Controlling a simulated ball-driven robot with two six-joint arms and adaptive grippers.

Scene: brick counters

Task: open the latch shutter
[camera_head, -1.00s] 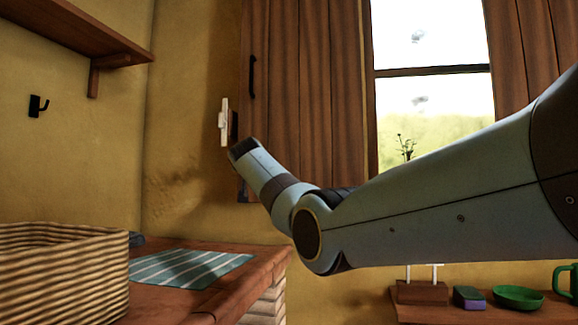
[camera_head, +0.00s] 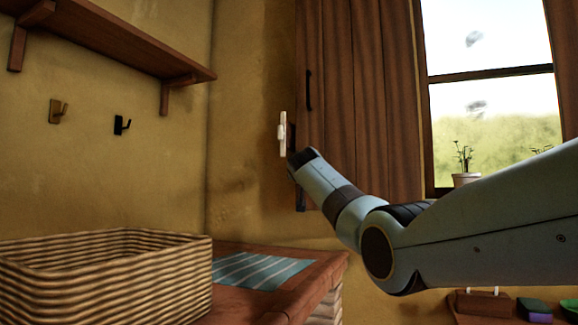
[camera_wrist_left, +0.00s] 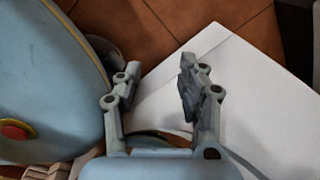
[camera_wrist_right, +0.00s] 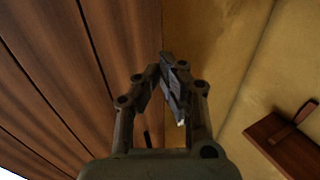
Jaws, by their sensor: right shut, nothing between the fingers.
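The brown plank shutter (camera_head: 360,100) hangs at the left of the window, with a black bar handle (camera_head: 308,90) near its left edge. A pale upright latch-like piece (camera_head: 282,135) is at the wall just left of that edge. My right arm's wrist ends just below and right of this piece; its fingers are largely hidden in the head view. In the right wrist view, my right gripper (camera_wrist_right: 170,80) is shut and empty near the edge of the shutter planks (camera_wrist_right: 95,60); contact cannot be told. My left gripper (camera_wrist_left: 155,85) is open and empty in the left wrist view.
A woven basket (camera_head: 110,285) and a striped cloth (camera_head: 262,270) are on the wooden counter (camera_head: 325,275) at the lower left. A shelf (camera_head: 130,45) and two hooks are on the left wall. A potted plant (camera_head: 465,180) stands at the window.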

